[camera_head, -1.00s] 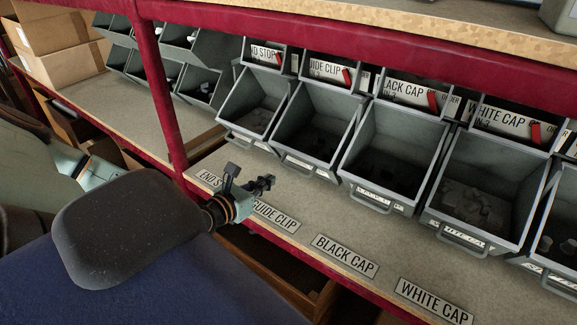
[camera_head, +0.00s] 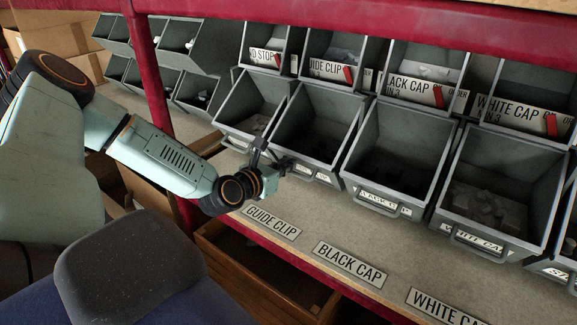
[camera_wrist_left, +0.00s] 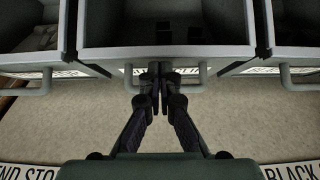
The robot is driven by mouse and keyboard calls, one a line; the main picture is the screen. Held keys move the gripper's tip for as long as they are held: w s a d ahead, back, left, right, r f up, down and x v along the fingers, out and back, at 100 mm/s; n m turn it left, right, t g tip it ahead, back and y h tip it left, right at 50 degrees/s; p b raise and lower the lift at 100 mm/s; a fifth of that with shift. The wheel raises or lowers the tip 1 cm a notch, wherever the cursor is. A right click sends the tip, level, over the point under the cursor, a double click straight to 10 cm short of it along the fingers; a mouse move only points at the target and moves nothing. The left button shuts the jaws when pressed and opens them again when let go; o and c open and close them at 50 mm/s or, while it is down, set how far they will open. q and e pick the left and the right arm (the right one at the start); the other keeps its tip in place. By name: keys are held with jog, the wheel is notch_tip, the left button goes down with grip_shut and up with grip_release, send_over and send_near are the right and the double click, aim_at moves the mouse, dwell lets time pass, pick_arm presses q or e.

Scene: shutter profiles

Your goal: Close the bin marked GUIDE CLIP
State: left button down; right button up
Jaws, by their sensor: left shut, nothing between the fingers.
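The GUIDE CLIP bin (camera_head: 322,118) is a grey, open-topped bin in the lower row, between the END STOP bin (camera_head: 246,103) and the BLACK CAP bin (camera_head: 400,145). Its inside is dark. A GUIDE CLIP label (camera_head: 272,222) lies on the shelf edge before it. My left gripper (camera_head: 270,160) is shut and empty at the bin's lower front, near its left corner in the head view. In the left wrist view the shut fingertips (camera_wrist_left: 160,72) overlap the middle of the bin's front (camera_wrist_left: 165,56), covering part of its label and handle; contact cannot be told. My right gripper is not in view.
The WHITE CAP bin (camera_head: 495,190) stands further right, and a row of smaller labelled bins sits behind and above. A red post (camera_head: 152,85) rises left of the bins. The shelf strip (camera_head: 370,240) before the bins is clear.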

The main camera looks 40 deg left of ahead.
pick_arm(q)
jog(key=shift+w+r, duration=0.2)
jog(key=shift+r, duration=0.1)
jog(key=shift+w, duration=0.15)
